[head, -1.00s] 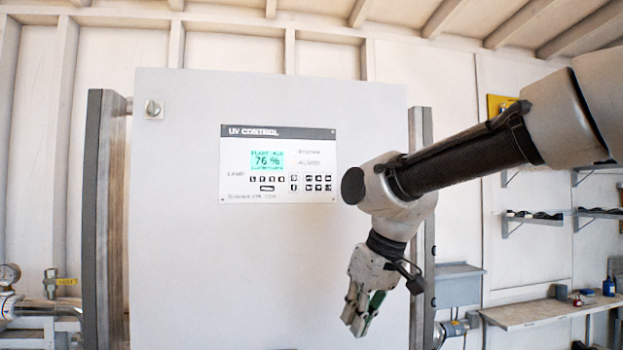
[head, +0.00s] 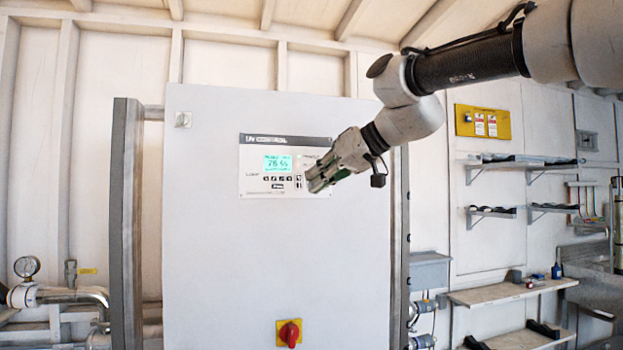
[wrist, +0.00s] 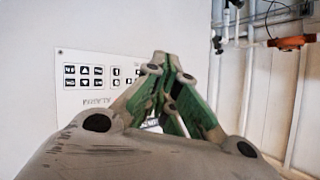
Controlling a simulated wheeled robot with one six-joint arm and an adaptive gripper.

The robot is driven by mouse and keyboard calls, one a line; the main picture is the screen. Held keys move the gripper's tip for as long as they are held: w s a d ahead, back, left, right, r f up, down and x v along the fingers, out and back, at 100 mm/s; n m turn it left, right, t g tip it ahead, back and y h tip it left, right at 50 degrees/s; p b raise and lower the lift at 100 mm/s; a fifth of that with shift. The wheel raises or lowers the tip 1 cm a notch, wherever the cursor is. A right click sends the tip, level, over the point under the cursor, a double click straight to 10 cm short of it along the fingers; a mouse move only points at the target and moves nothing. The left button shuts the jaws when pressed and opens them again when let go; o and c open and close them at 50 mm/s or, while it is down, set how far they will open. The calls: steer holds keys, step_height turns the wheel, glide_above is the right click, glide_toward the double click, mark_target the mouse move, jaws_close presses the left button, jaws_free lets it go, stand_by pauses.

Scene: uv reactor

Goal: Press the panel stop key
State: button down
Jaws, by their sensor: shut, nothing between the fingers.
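The UV control panel (head: 255,187) is a white plate with a dark title strip on a large white cabinet. It has a lit green display (head: 278,164) and rows of small black keys (head: 278,179). My gripper (head: 312,184) is shut and empty, in front of the panel's right part, hiding some of its keys. I cannot tell whether it touches the panel. In the wrist view, keys (wrist: 84,77) show left of the shut fingertips (wrist: 160,58). Which key is the stop key is too small to read.
A red rotary switch (head: 289,333) on a yellow plate sits low on the cabinet (head: 220,260). A small knob (head: 183,120) is at its upper left. Pipes with a gauge (head: 27,267) stand at left. Shelves (head: 505,165) and a bench (head: 510,293) are at right.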

mark_target(299, 178)
steer(key=shift+w+f, duration=0.1)
steer(key=shift+w, duration=0.05)
steer(key=shift+w, duration=0.1)
steer(key=w+a, duration=0.2)
steer(key=w, duration=0.6)
steer(key=shift+w+a, duration=0.15)
steer(key=shift+a, duration=0.05)
steer(key=shift+w, duration=0.1)
stand_by(1.4)
steer(key=shift+w+a, duration=0.15)
steer(key=shift+w, duration=0.15)
steer(key=shift+w, duration=0.25)
stand_by(0.5)
steer(key=shift+s, duration=0.7)
